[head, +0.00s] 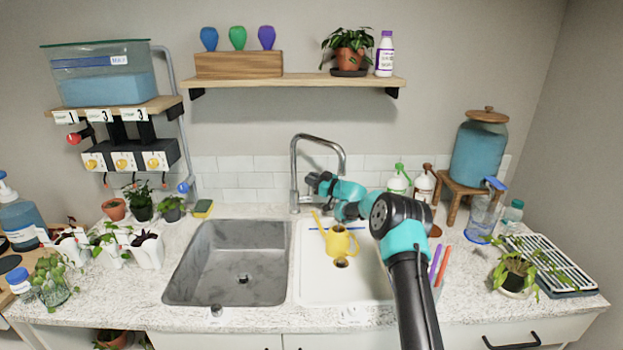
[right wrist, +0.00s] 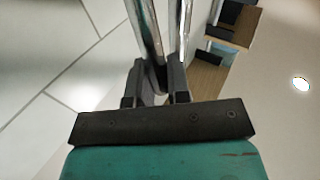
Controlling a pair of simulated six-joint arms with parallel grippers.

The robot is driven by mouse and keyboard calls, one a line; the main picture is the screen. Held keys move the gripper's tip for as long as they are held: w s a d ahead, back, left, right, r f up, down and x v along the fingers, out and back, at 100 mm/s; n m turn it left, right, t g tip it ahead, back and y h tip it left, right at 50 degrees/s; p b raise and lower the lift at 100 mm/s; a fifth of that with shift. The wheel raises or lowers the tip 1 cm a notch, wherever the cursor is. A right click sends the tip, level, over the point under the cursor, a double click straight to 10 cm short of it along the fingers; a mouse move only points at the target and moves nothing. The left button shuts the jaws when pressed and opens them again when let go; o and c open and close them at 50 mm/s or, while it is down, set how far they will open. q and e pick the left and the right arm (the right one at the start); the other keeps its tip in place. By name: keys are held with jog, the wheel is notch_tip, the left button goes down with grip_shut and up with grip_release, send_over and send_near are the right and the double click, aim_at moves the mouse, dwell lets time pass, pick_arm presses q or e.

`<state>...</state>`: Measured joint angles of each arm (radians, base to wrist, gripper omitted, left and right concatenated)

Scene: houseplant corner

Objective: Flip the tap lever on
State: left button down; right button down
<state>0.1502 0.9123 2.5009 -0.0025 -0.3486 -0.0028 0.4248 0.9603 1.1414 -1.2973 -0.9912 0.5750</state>
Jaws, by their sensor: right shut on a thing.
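The silver tap (head: 294,172) stands behind the sinks, its spout arching to the right. It shows in the right wrist view as shiny metal tubes (right wrist: 147,32). My right gripper (head: 311,181) is just right of the tap's column. In the right wrist view its fingers (right wrist: 157,88) are close together around a metal part at the tap, which fits the tap lever. The lever is mostly hidden by the fingers, so its angle cannot be told. No water stream is visible. My left gripper is not in view.
A yellow watering can (head: 341,241) stands in the white basin (head: 312,287), below my right arm. The grey sink (head: 200,262) is empty. Spray bottles (head: 398,181) stand behind my arm. A shelf (head: 300,81) hangs above the tap.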

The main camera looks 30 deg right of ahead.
jog(key=shift+s+a+f+n+t+y, duration=0.2)
jog(key=shift+s+a+n+t+y, duration=0.1)
jog(key=shift+s+n, duration=0.2)
jog(key=shift+s+a+f+n+t+y, duration=0.2)
jog(key=shift+s+n+y, duration=0.15)
jog(key=shift+n, duration=0.25)
jog(key=c, duration=1.1)
grip_release()
jog(key=shift+r, duration=0.1)
jog(key=v, duration=1.7)
jog(key=shift+s, duration=0.25)
jog(key=shift+d, duration=0.1)
